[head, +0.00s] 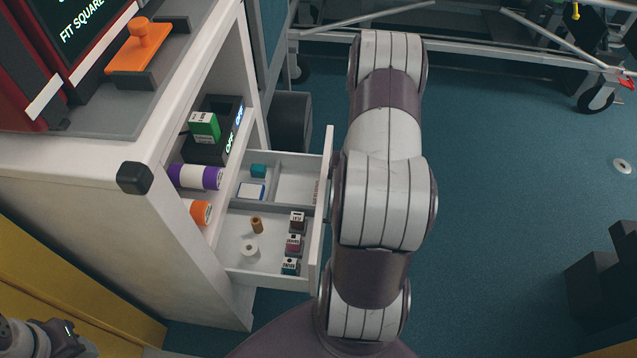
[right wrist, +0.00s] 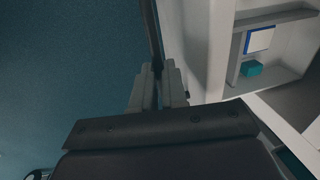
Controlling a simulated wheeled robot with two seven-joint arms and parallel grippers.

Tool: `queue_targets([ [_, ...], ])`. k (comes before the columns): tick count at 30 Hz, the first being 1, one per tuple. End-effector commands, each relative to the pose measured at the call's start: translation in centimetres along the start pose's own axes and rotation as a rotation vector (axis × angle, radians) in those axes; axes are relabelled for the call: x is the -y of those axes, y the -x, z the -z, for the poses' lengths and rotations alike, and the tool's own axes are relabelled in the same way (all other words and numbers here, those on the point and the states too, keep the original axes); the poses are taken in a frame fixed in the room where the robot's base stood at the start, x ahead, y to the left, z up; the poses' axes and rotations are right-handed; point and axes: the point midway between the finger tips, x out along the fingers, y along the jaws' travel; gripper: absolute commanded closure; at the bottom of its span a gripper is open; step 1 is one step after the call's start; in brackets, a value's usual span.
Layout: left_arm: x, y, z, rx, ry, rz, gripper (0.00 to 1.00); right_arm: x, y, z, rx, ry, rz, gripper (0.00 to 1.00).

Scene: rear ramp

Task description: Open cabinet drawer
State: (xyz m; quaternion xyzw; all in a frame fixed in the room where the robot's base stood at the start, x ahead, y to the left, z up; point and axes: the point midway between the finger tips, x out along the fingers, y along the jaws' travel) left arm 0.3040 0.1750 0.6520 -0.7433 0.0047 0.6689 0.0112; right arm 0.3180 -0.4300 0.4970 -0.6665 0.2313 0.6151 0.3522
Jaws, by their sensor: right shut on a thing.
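The white cabinet (head: 110,215) stands at the left in the head view. Its drawer (head: 327,165) is pulled out, showing divided compartments with small items inside. The drawer also shows at the right of the right wrist view (right wrist: 218,60). My right arm reaches down past the drawer front and hides its gripper in the head view. In the right wrist view my right gripper (right wrist: 157,88) is at the outer side of the drawer front, shut on the drawer handle, which is mostly hidden between the fingers. Part of my left gripper (head: 52,340) shows at the lower left, away from the drawer; its fingers are unclear.
The drawer holds a teal block (head: 259,171), a white spool (head: 249,247) and several small boxes. A shelf above holds a green-labelled box (head: 204,126) and purple and orange rolls. An orange handled piece (head: 140,45) sits on top.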

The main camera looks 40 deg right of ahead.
Motion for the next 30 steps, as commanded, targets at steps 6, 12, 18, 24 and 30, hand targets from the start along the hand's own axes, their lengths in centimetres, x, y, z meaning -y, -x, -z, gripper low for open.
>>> queue_targets([
  [6, 0.0, 0.0, 0.0, 0.000, 0.000, 0.000, 0.57, -2.1, 0.6, 0.2, -0.005, -0.001, 0.000, 1.00],
  [12, 0.0, 0.0, 0.0, 0.000, 0.000, 0.000, 0.57, -2.7, 0.7, 0.2, -0.006, 0.000, -0.001, 1.00],
  [18, 0.0, 0.0, 0.0, 0.000, 0.000, 0.000, 0.57, -2.7, 0.7, 0.2, -0.006, 0.001, -0.001, 1.00],
  [24, 0.0, 0.0, 0.0, 0.000, 0.000, 0.000, 0.57, -2.7, 0.7, 0.2, -0.006, 0.001, -0.001, 0.62],
  [30, 0.0, 0.0, 0.0, 0.000, 0.000, 0.000, 0.57, -2.7, 0.6, 0.1, -0.003, 0.000, -0.001, 0.62],
])
